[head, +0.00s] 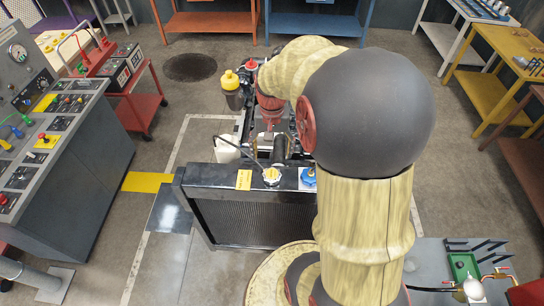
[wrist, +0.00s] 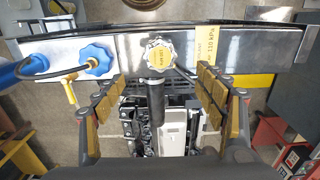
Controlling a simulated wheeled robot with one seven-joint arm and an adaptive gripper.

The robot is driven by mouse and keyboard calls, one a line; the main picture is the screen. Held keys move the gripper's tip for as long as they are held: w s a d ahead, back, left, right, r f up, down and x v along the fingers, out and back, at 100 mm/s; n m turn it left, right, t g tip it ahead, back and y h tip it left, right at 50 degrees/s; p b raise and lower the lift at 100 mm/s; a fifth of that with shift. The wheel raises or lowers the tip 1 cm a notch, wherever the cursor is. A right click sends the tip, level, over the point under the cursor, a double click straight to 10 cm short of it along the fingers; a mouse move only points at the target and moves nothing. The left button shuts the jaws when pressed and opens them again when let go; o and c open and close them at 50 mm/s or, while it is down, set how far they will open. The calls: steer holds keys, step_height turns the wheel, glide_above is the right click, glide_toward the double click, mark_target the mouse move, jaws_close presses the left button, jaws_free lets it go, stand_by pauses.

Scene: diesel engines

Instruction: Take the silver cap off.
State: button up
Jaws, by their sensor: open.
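The silver cap (wrist: 160,57) has a lobed silver rim and a pale yellow label on top. It sits on the glossy black top of the radiator (wrist: 215,44), and also shows in the head view (head: 271,175). My gripper (wrist: 160,82) is open and empty, one finger on each side of the picture. The cap lies in line with the gap between the fingertips, just past them, with no contact visible. In the head view my arm reaches over the engine and I cannot make out the fingers clearly.
A control console (head: 60,150) stands at the left in the head view.

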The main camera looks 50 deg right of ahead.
mark_target(272, 174)
steer(key=shift+f+b, duration=2.95)
steer(key=shift+f, duration=2.4)
steer(key=shift+r, duration=0.2)
steer(key=shift+c, duration=0.6)
steer(key=c, duration=1.5)
steer(key=shift+c, duration=0.5)
